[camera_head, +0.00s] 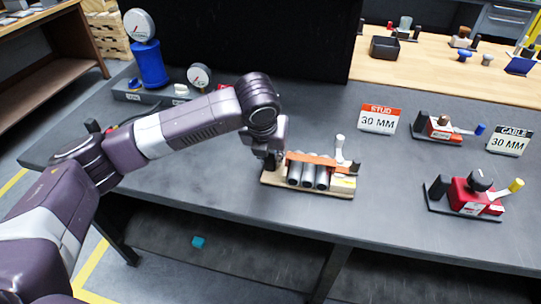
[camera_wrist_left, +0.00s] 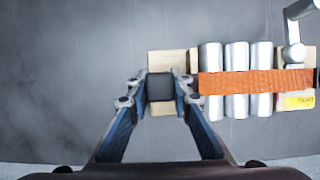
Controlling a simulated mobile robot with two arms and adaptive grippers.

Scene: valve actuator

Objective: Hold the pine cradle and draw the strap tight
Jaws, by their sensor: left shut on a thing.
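The pine cradle (camera_head: 336,192) is a flat wooden board on the dark bench, and its board also shows in the left wrist view (camera_wrist_left: 168,60). Three grey cylinders (camera_head: 307,176) lie side by side on it. An orange strap (camera_wrist_left: 255,82) runs across them. A lever with a pale handle (camera_head: 339,147) stands up at the cradle's right end. My left gripper (camera_wrist_left: 160,88) is shut on the dark block at the cradle's left end, one finger on each side. In the head view the wrist hides much of this grip. My right gripper is in neither view.
Signs reading STUD 30 MM (camera_head: 379,119) and CABLE 30 MM (camera_head: 508,144) stand to the right, near two red lever fixtures (camera_head: 438,128) (camera_head: 467,194). Gauges (camera_head: 139,25) stand at the back left. The bench between cradle and fixtures is clear.

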